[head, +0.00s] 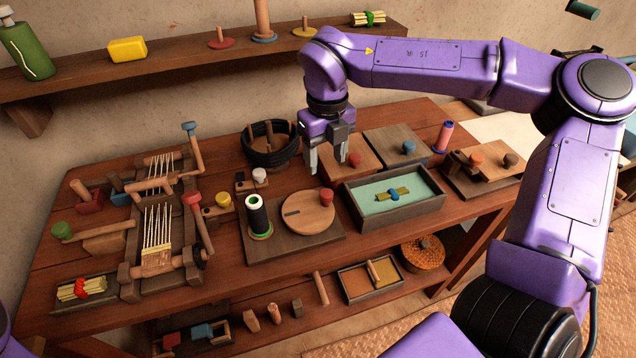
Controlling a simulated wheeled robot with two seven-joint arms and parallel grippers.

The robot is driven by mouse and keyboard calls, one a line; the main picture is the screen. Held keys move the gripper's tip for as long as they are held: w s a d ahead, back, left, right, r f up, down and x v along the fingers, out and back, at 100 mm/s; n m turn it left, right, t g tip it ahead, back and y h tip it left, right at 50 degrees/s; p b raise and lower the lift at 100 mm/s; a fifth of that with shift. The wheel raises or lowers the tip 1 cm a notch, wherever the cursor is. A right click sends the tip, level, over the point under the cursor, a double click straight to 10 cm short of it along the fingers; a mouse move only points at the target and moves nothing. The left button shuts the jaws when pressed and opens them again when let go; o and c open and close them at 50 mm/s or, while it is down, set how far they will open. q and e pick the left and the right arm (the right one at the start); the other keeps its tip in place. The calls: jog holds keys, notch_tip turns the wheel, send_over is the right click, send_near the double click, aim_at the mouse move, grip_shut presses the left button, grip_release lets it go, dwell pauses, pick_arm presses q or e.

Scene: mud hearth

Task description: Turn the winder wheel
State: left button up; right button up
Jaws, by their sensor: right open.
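The winder wheel (303,217) is a round light-wood disc lying flat on a dark square base (322,238) in the middle of the table. A red knob (326,197) stands near its right edge, and a short dark slot marks its left part. A black thread spool (257,215) with a green rim stands on the same base, left of the wheel. My right gripper (327,166) points down, open and empty, above and behind the wheel and red knob, apart from both. My left gripper is out of view.
A tray with a green lining (415,190) stands right of the wheel. Behind are a black coil (271,158) and wooden boxes with red and blue knobs. A small loom (158,230) with pegs fills the left side. A shelf (150,75) runs along the wall.

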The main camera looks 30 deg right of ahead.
aim_at(327, 192)
jog(key=f, duration=0.9)
jog(key=shift+s+f+p, duration=0.15)
jog(key=shift+s+p, duration=0.1)
jog(key=shift+p, duration=0.05)
jog(key=shift+d, duration=0.1)
jog(key=c, duration=1)
